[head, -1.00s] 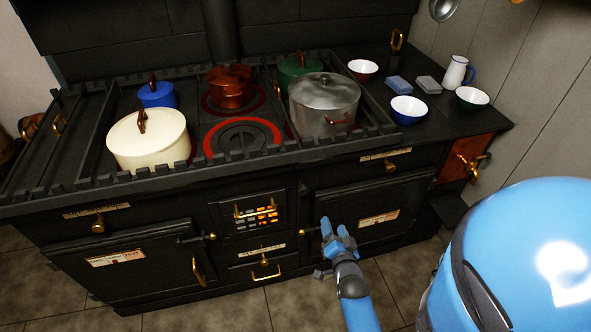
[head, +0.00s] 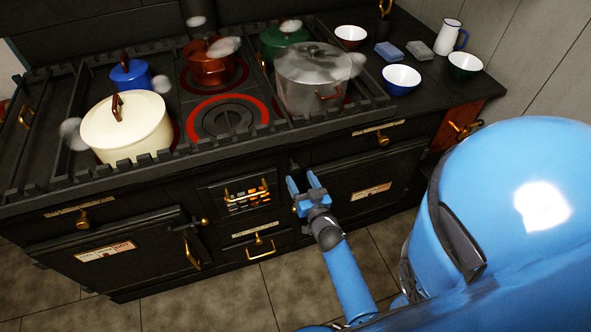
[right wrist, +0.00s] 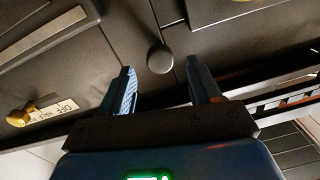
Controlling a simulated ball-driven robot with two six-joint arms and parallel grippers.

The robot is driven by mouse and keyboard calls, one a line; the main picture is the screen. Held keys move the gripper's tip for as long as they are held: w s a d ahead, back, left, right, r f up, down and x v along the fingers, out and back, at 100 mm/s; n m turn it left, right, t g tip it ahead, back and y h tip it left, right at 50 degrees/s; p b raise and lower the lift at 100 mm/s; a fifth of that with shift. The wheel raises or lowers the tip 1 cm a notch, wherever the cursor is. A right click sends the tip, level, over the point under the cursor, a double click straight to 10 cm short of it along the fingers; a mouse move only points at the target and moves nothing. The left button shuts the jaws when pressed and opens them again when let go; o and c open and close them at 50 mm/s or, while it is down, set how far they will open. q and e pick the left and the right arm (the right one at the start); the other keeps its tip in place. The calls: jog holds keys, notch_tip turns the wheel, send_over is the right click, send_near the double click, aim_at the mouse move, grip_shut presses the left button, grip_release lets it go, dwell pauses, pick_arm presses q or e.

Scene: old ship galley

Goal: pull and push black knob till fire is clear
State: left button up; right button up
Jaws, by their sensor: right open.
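The round black knob (right wrist: 160,58) stands out from the dark stove front in the right wrist view, just beyond and between my fingertips. In the head view it is a small dark shape (head: 294,166) above my right gripper (head: 302,181). That gripper, also in the right wrist view (right wrist: 161,82), is open with nothing between its fingers. My left gripper is not in view.
Pots stand on the stove top, including a cream pot (head: 127,131) and a steel pot (head: 313,82). Whitish puffs hang around them. A brass drawer knob (head: 382,139) is at the right. The floor before the stove is clear.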

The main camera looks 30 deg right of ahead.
aim_at(297, 172)
jog(key=shift+w+d+b, duration=0.15)
jog(key=shift+w+d, duration=0.1)
jog(key=shift+w, duration=1)
jog(key=shift+w+d+b, duration=0.15)
jog(key=shift+w+d, duration=0.1)
jog(key=shift+w, duration=1)
grip_shut()
